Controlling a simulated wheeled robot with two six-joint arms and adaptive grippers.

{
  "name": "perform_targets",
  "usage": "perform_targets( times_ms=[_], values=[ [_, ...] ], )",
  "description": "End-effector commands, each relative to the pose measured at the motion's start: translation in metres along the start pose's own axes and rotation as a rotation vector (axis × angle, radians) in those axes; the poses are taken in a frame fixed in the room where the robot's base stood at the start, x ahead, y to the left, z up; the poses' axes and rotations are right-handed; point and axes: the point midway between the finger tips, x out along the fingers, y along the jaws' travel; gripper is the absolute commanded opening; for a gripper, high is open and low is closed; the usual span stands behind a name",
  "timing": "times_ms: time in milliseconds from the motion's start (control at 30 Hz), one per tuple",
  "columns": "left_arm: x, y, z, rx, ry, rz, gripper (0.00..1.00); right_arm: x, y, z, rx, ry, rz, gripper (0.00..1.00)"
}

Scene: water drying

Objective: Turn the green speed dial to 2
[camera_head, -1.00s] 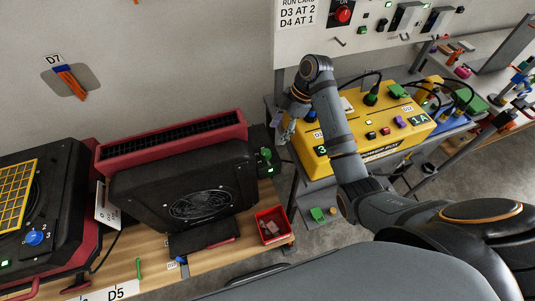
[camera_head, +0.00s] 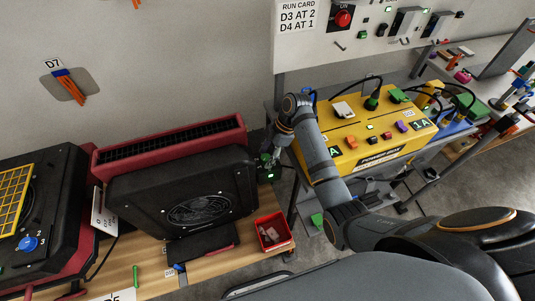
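The green speed dial (camera_head: 265,158) is on the right side of the black blower with the round fan grille (camera_head: 200,211). It is small here and partly covered. My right gripper (camera_head: 273,151) reaches in from the right and points down at the dial, with its fingertips at or very close to it. I cannot tell whether they touch the dial or how far apart they are. The dial's number marks cannot be read. My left gripper is not in view.
A second black blower with a blue dial (camera_head: 28,243) stands at the left. A red bin (camera_head: 273,232) sits at the bench's right end. A yellow power box (camera_head: 375,140) lies under my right arm. A run card (camera_head: 297,15) reads D3 AT 2, D4 AT 1.

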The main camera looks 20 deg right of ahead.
Motion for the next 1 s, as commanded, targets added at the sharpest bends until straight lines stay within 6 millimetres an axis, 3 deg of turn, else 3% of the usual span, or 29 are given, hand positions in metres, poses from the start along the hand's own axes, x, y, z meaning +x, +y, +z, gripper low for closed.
perform_targets(
  times_ms=[33, 300, 667, 1000],
  values=[
    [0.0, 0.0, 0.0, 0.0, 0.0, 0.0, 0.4, 0.0, 0.0, 0.0, 0.0, 0.0, 0.0, 0.4],
    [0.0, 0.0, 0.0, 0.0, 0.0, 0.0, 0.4, 0.0, 0.0, 0.0, 0.0, 0.0, 0.0, 0.04],
    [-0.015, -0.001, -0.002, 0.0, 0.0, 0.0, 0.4, -0.004, -0.001, -0.001, 0.065, 0.0, 0.025, 0.04],
    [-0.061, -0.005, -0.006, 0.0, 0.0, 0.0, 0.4, -0.007, -0.004, -0.003, 0.312, 0.0, 0.125, 0.04]
  ],
)
